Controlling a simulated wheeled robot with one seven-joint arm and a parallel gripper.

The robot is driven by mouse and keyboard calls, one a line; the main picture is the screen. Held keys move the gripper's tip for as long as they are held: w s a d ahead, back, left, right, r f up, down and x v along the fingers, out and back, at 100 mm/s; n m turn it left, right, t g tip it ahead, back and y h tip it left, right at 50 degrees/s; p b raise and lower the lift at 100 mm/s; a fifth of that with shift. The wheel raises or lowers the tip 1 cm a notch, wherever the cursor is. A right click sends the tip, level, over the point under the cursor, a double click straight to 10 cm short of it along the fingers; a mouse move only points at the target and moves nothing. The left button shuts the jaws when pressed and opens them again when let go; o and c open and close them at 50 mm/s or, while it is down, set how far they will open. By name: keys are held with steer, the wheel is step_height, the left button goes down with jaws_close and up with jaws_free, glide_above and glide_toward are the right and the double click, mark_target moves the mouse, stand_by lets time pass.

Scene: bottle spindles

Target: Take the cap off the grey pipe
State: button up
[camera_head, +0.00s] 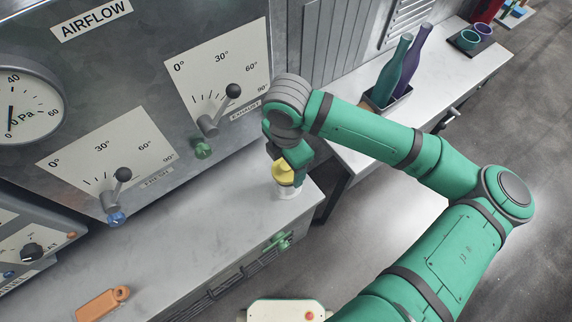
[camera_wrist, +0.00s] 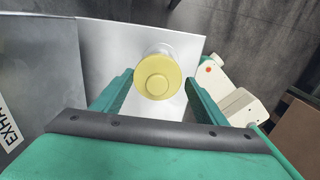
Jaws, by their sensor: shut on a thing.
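The yellow cap (camera_head: 283,172) is round, with a raised ring on its top in the wrist view (camera_wrist: 157,76). It sits at the upper end of a short pale grey pipe (camera_head: 288,193) near the right end of the counter. In the wrist view part of the pale pipe (camera_wrist: 162,48) shows just beyond the cap. My gripper (camera_wrist: 160,84) points down over the cap with a green finger on each side, shut on it. The finger contact is not clearly visible. I cannot tell whether the cap is still seated on the pipe.
An airflow panel (camera_head: 120,75) with levers stands behind the counter (camera_head: 190,235). An orange tag-like piece (camera_head: 100,304) lies at the counter's front left. A green fitting (camera_head: 280,242) is on the counter's front side. A second table (camera_head: 440,75) holds two bottles in a tray.

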mark_target(287, 166)
steer(key=shift+r, duration=1.7)
